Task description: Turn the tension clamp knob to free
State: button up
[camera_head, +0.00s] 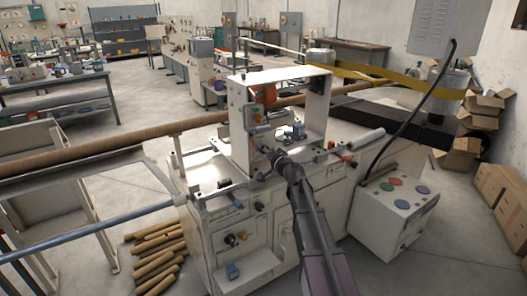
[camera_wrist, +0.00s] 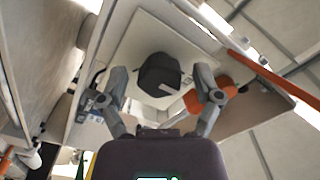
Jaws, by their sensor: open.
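A dark faceted knob (camera_wrist: 158,76) with a small pale mark on its face sits on a light square plate (camera_wrist: 128,60) in the wrist view. I take it for the tension clamp knob. My gripper (camera_wrist: 161,80) is open, with one finger to the left and one to the right of the knob. A gap shows on each side, and I cannot tell the depth between fingertips and knob. In the head view my gripper (camera_head: 275,155) is at the white upright frame of the winder (camera_head: 238,150); the knob cannot be made out there.
An orange part (camera_wrist: 208,95) lies close by the right finger. A long orange-red bar (camera_wrist: 265,75) runs farther right. In the head view, a long brown tube (camera_head: 95,150) crosses the machine, and a box with coloured buttons (camera_head: 398,205) stands at right.

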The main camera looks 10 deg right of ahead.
jog(key=v, duration=1.1)
jog(key=shift+s, duration=0.3)
jog(key=s+a+f+n+g+p, duration=0.55)
jog(key=s+a+g, duration=0.45)
jog(key=s, duration=0.2)
jog(key=s+d+f+g+h+p, duration=0.1)
jog(key=s+d+g+h+p, duration=0.1)
jog(key=s, duration=0.5)
jog(key=s+d+f+g+h+p, duration=0.2)
jog(key=s+d+g+h, duration=0.1)
jog(key=s, duration=0.4)
jog(key=shift+s+d+f+n+g+h, duration=0.25)
jog(key=shift+s+n+g+h, duration=0.15)
jog(key=shift+g+h, duration=0.5)
